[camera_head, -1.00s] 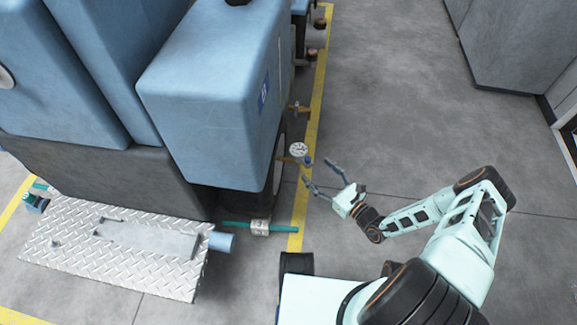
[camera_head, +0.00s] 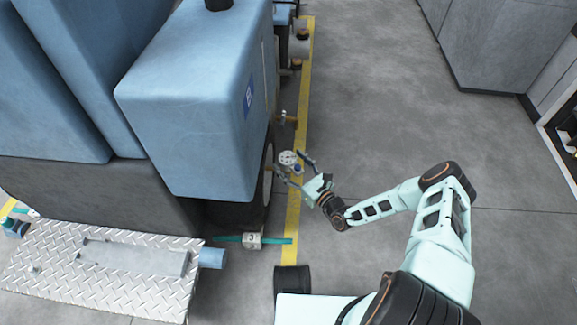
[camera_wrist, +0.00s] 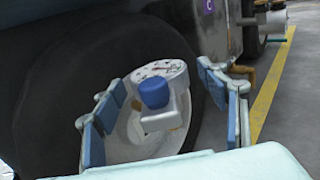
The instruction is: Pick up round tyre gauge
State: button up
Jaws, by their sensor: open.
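The round tyre gauge (camera_head: 288,158) has a pale round dial and a blue knob, and sits beside the blue machine's wheel. In the wrist view the gauge (camera_wrist: 160,85) is in the middle, its blue knob facing me, in front of a dark tyre with a pale hub. My gripper (camera_head: 294,170) is open, with one finger on each side of the gauge. In the wrist view the fingers of my gripper (camera_wrist: 165,105) stand left and right of it, with visible gaps. How the gauge is held up behind is hidden.
The blue machine (camera_head: 190,100) stands close on the left, its tyre (camera_wrist: 80,80) right behind the gauge. A teal bar with a pale block (camera_head: 252,240) sticks out below. A yellow floor line (camera_head: 293,215) runs alongside. The grey floor to the right is clear.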

jog(key=shift+w+a, duration=0.3)
jog(key=shift+w, duration=0.1)
jog(key=c, duration=1.5)
jog(key=shift+c, duration=0.2)
jog(key=shift+r, duration=0.2)
